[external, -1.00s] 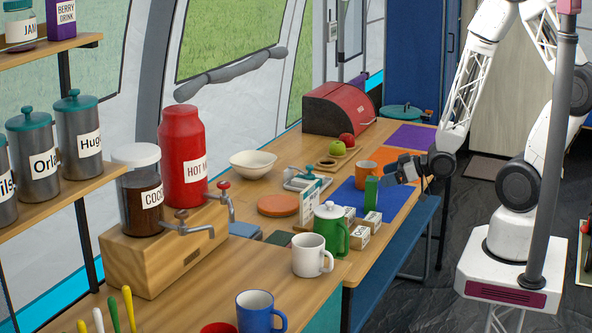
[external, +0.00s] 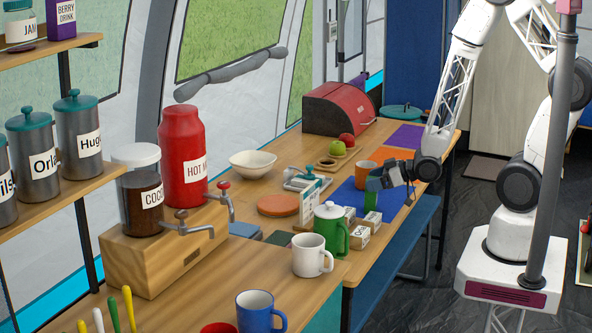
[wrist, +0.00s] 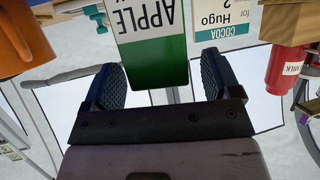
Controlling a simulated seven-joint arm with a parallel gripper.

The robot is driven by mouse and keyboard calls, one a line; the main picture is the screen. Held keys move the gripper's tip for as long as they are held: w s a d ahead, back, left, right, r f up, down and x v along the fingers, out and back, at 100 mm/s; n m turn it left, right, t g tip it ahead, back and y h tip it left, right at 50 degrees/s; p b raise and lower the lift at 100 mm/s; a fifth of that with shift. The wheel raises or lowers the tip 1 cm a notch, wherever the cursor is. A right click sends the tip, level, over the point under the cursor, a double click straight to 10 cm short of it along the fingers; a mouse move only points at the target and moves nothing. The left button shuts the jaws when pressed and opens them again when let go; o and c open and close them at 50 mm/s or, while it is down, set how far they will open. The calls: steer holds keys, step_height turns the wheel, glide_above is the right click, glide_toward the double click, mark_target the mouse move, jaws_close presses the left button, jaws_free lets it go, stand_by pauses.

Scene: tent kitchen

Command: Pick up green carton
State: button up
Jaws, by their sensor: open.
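The green carton (external: 371,202) stands upright on the blue mat (external: 350,196), its upper part now hidden by my gripper (external: 376,180) in the external view. In the wrist view, which is upside down, the carton (wrist: 150,66) has a green band and a white label reading APPLE. My gripper's two dark fingers are spread wide, with the carton's near end appearing between them. I see a gap on the right finger's side; whether the left finger touches it I cannot tell.
Several small boxes (external: 359,235) sit close in front of the carton, beside a green lidded pot (external: 332,234). An orange mug (external: 366,168) stands just behind it. A card reading Hugo (wrist: 226,20) shows in the wrist view. The table's right edge is near.

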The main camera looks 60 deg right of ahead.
steer(key=shift+w+a+f, duration=0.1)
steer(key=shift+w+f, duration=0.1)
steer(key=shift+w, duration=0.2)
steer(key=shift+c, duration=0.3)
steer(key=c, duration=1.3)
steer(key=shift+c, duration=0.2)
steer(key=shift+r, duration=0.15)
steer(key=shift+r, duration=0.75)
step_height(320, 180, up, 2)
steer(key=shift+r, duration=0.1)
steer(key=s+r, duration=0.1)
steer(key=s, duration=1.4)
steer(key=shift+s+a, duration=0.3)
steer(key=shift+s, duration=0.2)
